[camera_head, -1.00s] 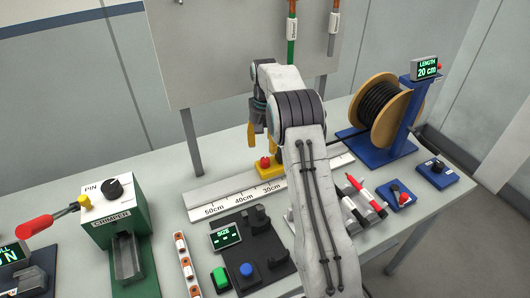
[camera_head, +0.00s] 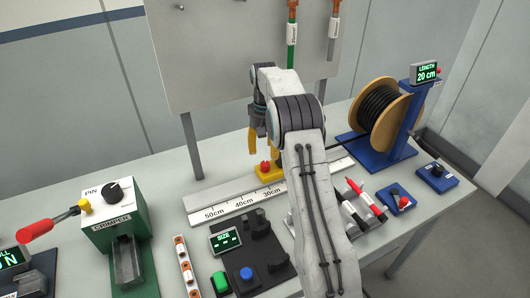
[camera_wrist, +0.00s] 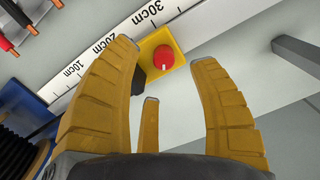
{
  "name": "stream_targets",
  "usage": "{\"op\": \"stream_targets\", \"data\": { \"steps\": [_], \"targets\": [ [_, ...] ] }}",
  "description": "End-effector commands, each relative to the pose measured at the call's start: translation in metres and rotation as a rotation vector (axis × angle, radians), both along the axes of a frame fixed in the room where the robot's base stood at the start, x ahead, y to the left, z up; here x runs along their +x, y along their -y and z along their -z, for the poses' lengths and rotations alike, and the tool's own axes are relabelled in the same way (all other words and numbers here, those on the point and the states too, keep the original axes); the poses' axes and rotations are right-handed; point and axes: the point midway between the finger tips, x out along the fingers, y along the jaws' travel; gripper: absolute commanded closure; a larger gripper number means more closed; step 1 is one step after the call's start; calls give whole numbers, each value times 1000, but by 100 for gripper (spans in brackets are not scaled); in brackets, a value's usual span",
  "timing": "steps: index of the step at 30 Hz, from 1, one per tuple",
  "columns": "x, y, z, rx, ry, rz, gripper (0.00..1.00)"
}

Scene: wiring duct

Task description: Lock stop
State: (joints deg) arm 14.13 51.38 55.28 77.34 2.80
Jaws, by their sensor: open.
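The stop is a yellow block (camera_head: 265,174) with a red knob (camera_head: 265,165) on top, sitting on the white ruler rail (camera_head: 222,196) near the 30cm mark. In the wrist view the red knob (camera_wrist: 164,57) shows on its yellow block (camera_wrist: 172,40), with a dark part beside it. My gripper (camera_head: 264,148) hangs over the rail at the stop, partly hidden by my arm. Its yellow fingers (camera_wrist: 168,75) are spread and empty, with the knob visible between and beyond them. I see no finger touching the knob.
The cable spool (camera_head: 382,110) and the length display (camera_head: 425,73), reading 20 cm, stand at the right. The green crimper (camera_head: 118,235) is at the left. The size tester (camera_head: 245,255) lies in front of the rail.

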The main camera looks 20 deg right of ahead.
Motion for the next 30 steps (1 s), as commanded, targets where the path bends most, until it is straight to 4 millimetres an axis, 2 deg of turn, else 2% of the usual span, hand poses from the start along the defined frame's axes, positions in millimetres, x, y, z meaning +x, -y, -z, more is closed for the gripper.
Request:
{"op": "stream_targets", "data": {
  "steps": [6,12,17,30],
  "targets": [
    [6,1,13,7,37,-303,45],
    [13,3,14,2,68,-493,45],
    [13,3,22,4,68,-549,45],
    [13,3,72,4,69,-551,45]
  ]
}}
